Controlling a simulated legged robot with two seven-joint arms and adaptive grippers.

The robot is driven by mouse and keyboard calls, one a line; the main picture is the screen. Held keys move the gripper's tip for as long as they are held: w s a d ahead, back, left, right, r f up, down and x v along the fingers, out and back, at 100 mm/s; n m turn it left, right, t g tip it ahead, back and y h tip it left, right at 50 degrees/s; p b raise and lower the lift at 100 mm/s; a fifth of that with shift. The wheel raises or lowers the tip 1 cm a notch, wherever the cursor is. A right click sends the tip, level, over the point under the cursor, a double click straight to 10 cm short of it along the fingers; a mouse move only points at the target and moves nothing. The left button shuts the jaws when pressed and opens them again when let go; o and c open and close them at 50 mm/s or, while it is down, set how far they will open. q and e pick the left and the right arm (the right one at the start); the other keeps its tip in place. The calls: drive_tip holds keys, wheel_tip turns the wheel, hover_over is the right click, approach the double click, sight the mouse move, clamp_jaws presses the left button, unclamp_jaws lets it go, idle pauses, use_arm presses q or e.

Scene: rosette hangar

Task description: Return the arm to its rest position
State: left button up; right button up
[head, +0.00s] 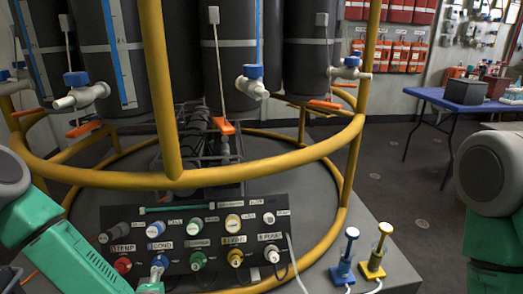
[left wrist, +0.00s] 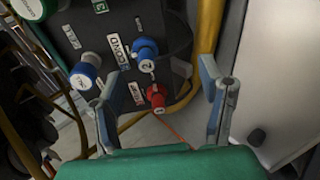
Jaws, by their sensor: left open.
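My left arm (head: 70,255) comes in from the left in the head view, its green forearm reaching down toward the lower part of a dark connector panel (head: 195,240). In the left wrist view my left gripper (left wrist: 160,72) is open, with its two blue-grey fingers apart and nothing held between them. Beyond the fingers, a blue plug (left wrist: 146,52) marked 2 and a red plug (left wrist: 157,97) marked 1 sit in the panel, apart from the fingers. My right arm (head: 492,190) shows at the right edge; its gripper is out of view.
A yellow tubular frame (head: 260,165) rings dark cylinders (head: 235,50) with white valves above the panel. Blue (head: 344,258) and yellow (head: 377,252) plunger-like items stand right of the panel. A blue table (head: 450,100) stands far right. Floor between is clear.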

use_arm(q)
drive_tip(key=s+d+r+m+g+h+p, duration=0.1)
drive_tip(key=s+d+m+g+h+p, duration=0.2)
drive_tip(key=s+m, duration=0.45)
drive_tip(key=s+d+r+m+g+h+p, duration=0.1)
drive_tip(key=s+d+m+p, duration=0.25)
drive_tip(key=s+m, duration=0.35)
drive_tip(key=s+a+r+m+g+p, duration=0.1)
drive_tip(key=s+a+m+g, duration=0.1)
drive_tip(key=s+m, duration=0.2)
drive_tip(key=s+a+r+m+g+p, duration=0.1)
drive_tip(key=s+a+r+m+g, duration=0.1)
drive_tip(key=s, duration=0.8)
drive_tip(key=shift+r+m+g+y, duration=0.2)
drive_tip(key=shift+m+g+y, duration=0.1)
drive_tip(key=shift+m+g, duration=0.45)
